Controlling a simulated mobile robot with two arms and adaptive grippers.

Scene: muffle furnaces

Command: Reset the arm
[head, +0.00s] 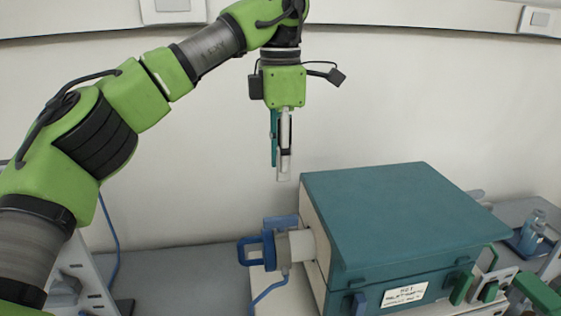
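My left arm comes in from the left and arches over to the upper middle. My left gripper (281,175) hangs from it, pointing down, with one teal and one white finger part showing. It is seen nearly edge-on, so I cannot tell its opening. I see no object held in it. It is in the air in front of the wall, above and left of the teal-topped furnace (395,215), and apart from it. My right gripper is not in view.
A blue-handled fitting (262,249) sticks out from the furnace's left side. A blue bottle (532,230) stands at the far right on the grey bench (185,262). Green handles (462,288) show at the furnace's lower right. The air around the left gripper is clear.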

